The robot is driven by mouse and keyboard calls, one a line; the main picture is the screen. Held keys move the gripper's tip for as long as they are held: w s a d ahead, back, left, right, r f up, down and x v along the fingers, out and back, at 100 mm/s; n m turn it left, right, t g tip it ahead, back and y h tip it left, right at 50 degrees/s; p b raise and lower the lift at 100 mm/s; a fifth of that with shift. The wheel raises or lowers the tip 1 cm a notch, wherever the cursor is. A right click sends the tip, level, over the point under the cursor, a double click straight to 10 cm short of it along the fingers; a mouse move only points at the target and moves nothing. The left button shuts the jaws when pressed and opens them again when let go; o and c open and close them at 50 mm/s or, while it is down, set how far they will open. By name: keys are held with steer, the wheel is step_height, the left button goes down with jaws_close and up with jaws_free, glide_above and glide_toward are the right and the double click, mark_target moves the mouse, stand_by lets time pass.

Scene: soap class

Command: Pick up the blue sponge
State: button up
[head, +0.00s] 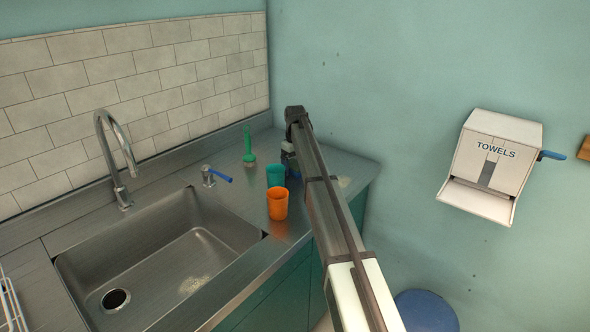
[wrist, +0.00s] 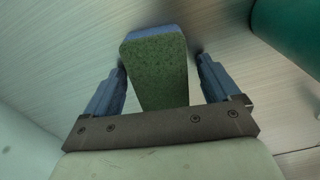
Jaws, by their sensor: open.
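In the wrist view a sponge (wrist: 157,72) with a green scouring face and a blue edge stands between the two fingers of my gripper (wrist: 160,75). The fingers are open, with a gap on each side of the sponge. The sponge's lower end is hidden behind the gripper's crossbar. In the head view my gripper (head: 288,158) is low over the counter at the back right, beside the teal cup. I cannot clearly make out the sponge there, as my arm and gripper cover that area.
A teal cup (head: 275,175) stands just left of my gripper, with an orange cup (head: 277,205) in front of it. The sink (head: 160,255) and faucet (head: 113,155) are to the left. A towel dispenser (head: 492,165) hangs on the right wall.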

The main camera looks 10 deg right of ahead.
mark_target(295, 164)
steer(key=shift+c, duration=0.4)
steer(key=c, duration=0.9)
steer(key=shift+c, duration=0.2)
step_height(295, 164, up, 10)
steer(key=shift+r, duration=0.1)
